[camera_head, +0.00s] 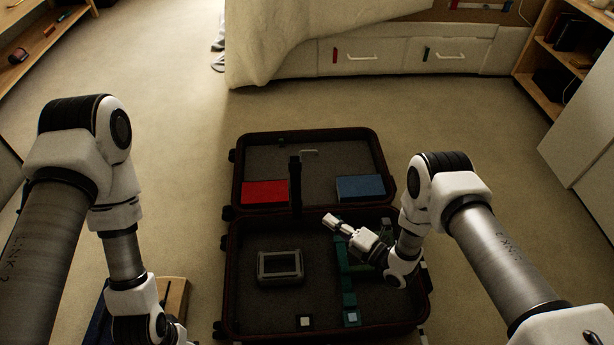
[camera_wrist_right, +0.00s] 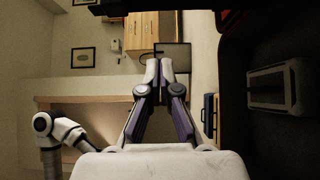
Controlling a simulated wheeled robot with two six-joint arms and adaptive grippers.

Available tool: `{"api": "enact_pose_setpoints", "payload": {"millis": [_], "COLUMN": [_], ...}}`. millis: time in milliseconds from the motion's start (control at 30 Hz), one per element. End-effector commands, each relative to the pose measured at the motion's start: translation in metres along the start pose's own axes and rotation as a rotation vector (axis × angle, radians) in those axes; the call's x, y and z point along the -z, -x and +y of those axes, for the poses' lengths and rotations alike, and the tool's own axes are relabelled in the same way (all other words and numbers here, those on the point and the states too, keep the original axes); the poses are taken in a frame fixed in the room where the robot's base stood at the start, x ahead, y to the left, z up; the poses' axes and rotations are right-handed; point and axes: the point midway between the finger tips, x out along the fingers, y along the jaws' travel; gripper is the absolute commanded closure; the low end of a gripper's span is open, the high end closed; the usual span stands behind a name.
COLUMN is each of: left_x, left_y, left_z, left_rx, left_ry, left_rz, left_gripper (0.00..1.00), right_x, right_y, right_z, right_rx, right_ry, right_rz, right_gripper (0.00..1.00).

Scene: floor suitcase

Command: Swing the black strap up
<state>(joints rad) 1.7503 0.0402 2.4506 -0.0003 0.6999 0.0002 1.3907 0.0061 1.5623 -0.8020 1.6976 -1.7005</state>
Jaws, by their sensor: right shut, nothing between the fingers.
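An open suitcase (camera_head: 232,285) lies on the floor in the head view. The black strap (camera_head: 295,185) is a narrow upright band at the suitcase's middle, running from the hinge side up across the lid half. My right gripper (camera_head: 330,221) is just right of the strap's lower end, apart from it in the picture. It is shut and empty; its closed fingers also show in the right wrist view (camera_wrist_right: 160,66). My left arm comes in at the left, and its gripper is out of the picture.
A red item (camera_head: 265,192) and a blue item (camera_head: 360,188) lie in the lid half. A bed (camera_head: 290,40) stands behind.

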Motion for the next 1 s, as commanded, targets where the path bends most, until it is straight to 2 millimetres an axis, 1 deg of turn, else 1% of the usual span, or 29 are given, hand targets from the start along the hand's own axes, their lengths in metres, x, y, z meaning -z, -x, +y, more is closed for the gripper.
{"api": "enact_pose_setpoints", "payload": {"millis": [67, 167, 567, 600, 733, 833, 1000], "left_x": [0.0, 0.0, 0.0, 0.0, 0.0, 0.0, 0.0], "left_y": [-0.006, -0.014, -0.05, -0.056, -0.065, -0.067, -0.066], "left_z": [0.0, 0.0, 0.0, 0.0, -0.001, -0.001, -0.001], "left_rx": [0.0, 0.0, 0.0, 0.0, 0.0, 0.0, 0.0], "left_ry": [0.0, 0.0, 0.0, 0.0, 0.0, 0.0, 0.0], "left_rz": [-0.001, -0.001, 0.0, 0.001, 0.0, 0.0, 0.0], "left_gripper": [0.5, 0.5, 0.5, 0.5, 0.5, 0.5, 0.5], "right_x": [0.0, 0.001, 0.001, -0.008, -0.022, -0.027, -0.029], "right_y": [-0.005, -0.018, -0.104, -0.108, -0.121, -0.127, -0.128], "right_z": [-0.004, -0.006, -0.007, -0.008, -0.006, -0.004, -0.002], "right_rx": [0.0, -0.004, -0.005, -0.006, -0.004, -0.003, -0.002], "right_ry": [0.0, 0.002, 0.003, 0.004, 0.003, 0.002, 0.001], "right_rz": [0.002, 0.004, 0.004, 0.001, 0.002, 0.002, 0.002], "right_gripper": [1.0, 1.0, 1.0, 1.0, 1.0, 1.0, 1.0]}}
